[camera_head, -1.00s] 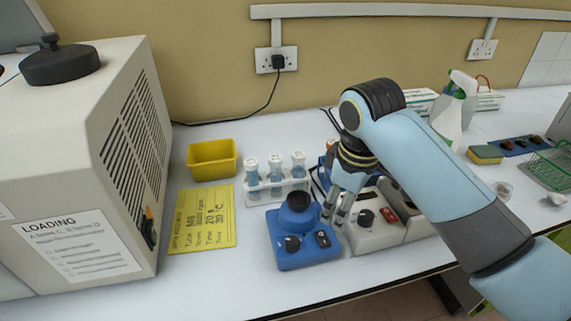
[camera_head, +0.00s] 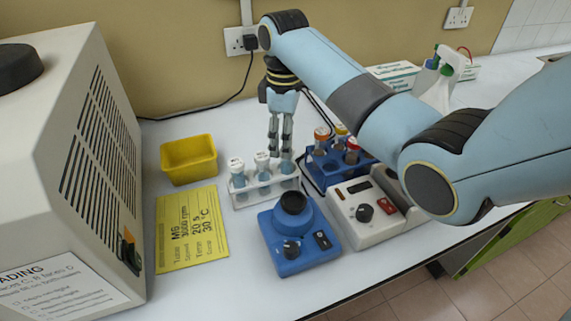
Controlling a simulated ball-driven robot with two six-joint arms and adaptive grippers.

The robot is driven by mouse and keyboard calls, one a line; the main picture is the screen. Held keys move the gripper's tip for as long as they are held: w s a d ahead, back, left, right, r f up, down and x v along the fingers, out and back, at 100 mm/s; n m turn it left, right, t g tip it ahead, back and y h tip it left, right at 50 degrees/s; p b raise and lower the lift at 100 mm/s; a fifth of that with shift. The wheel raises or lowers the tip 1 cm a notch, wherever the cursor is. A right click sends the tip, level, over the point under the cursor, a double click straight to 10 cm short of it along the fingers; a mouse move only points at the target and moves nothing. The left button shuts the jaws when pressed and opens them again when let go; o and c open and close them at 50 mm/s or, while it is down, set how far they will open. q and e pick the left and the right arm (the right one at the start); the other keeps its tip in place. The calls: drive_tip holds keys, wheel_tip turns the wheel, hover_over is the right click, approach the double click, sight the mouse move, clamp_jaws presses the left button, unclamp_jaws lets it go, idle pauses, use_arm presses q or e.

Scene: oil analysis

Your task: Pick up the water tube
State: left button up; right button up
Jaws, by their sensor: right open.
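Three tubes with white caps and pale blue liquid stand in a white rack (camera_head: 260,195). The left tube (camera_head: 237,175) and middle tube (camera_head: 262,168) show clearly. The right tube (camera_head: 287,169) is partly hidden by my right gripper (camera_head: 280,152). That gripper points straight down with its fingers at the cap of the right tube. It is open; I cannot tell whether the fingers touch the cap. Which tube is the water tube I cannot read from the labels. My left gripper is not in view.
A blue rack (camera_head: 318,172) with orange-, yellow- and red-capped tubes stands right of the white rack. A blue mixer (camera_head: 298,250) and a white device (camera_head: 362,225) stand in front. A yellow bin (camera_head: 188,160) and yellow card (camera_head: 192,230) lie left, beside a large beige machine (camera_head: 85,150).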

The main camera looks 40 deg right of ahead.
drive_tip(key=f, duration=0.1)
drive_tip(key=s+f, duration=0.1)
drive_tip(key=f, duration=0.1)
drive_tip(key=shift+f+p, duration=0.25)
drive_tip(key=shift+p, duration=0.05)
drive_tip(key=shift+f, duration=0.25)
drive_tip(key=shift+w, duration=0.1)
drive_tip(key=c, duration=0.4)
drive_tip(key=shift+c, duration=1.1)
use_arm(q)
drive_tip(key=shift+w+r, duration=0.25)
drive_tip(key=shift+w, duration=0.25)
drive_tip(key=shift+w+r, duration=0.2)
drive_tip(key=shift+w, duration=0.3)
use_arm(e)
clamp_jaws()
use_arm(q)
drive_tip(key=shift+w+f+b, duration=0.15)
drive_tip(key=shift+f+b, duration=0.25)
drive_tip(key=shift+b, duration=0.05)
use_arm(e)
wheel_tip(320, 180, up, 10)
drive_tip(key=shift+r, duration=0.1)
